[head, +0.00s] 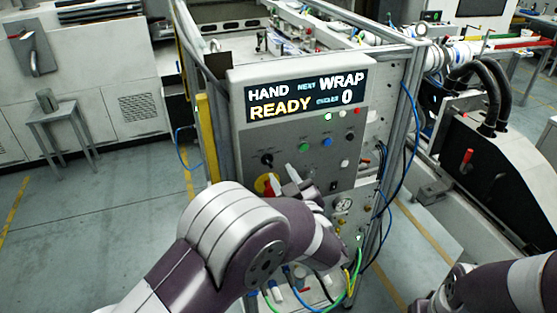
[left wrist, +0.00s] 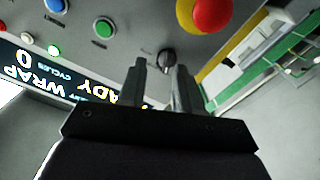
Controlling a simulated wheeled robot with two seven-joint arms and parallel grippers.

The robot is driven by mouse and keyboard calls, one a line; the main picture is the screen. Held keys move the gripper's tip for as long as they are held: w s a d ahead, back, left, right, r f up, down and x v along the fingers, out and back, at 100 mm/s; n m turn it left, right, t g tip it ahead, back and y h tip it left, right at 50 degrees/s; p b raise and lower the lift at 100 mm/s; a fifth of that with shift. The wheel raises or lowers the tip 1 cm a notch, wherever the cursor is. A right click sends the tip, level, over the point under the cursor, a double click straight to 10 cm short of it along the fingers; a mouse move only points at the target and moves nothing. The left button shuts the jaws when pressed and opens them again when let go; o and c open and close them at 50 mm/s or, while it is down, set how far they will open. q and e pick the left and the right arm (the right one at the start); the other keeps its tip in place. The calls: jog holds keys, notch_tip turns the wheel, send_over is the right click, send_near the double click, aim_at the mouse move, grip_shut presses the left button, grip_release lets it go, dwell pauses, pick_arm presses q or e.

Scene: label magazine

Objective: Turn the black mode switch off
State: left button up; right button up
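The black mode switch (head: 267,160) is a small round knob on the grey control panel (head: 240,140), left of the green button. In the left wrist view the switch (left wrist: 167,60) shows just beyond my fingertips, roughly between them. My left gripper (head: 284,178) is in front of the panel, a little below and right of the switch in the head view. In the left wrist view its two fingers (left wrist: 161,70) are apart with nothing held. I cannot tell whether a finger touches the switch. My right gripper is not in view.
A red mushroom button on a yellow plate (left wrist: 208,12) sits close to the switch. Green (head: 304,147) and blue (head: 327,142) buttons are to its right. The display (head: 305,95) reads HAND, WRAP, READY and 0. Hoses and a gauge (head: 343,205) are lower right.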

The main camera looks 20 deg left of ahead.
aim_at(270, 164)
pick_arm(q)
jog(key=a, duration=0.1)
jog(key=w+a, duration=0.1)
jog(key=a, duration=0.2)
jog(key=shift+w+r+p, duration=0.2)
jog(key=shift+w+p, duration=0.1)
jog(key=shift+p, duration=0.1)
jog(key=shift+w+d+f, duration=0.1)
jog(key=shift+w+d, duration=0.05)
jog(key=shift+w, duration=0.05)
jog(key=shift+w+d, duration=0.3)
jog(key=shift+d, duration=0.1)
jog(key=shift+s+a, duration=0.1)
jog(key=shift+s, duration=0.05)
grip_shut()
jog(key=shift+a, duration=0.15)
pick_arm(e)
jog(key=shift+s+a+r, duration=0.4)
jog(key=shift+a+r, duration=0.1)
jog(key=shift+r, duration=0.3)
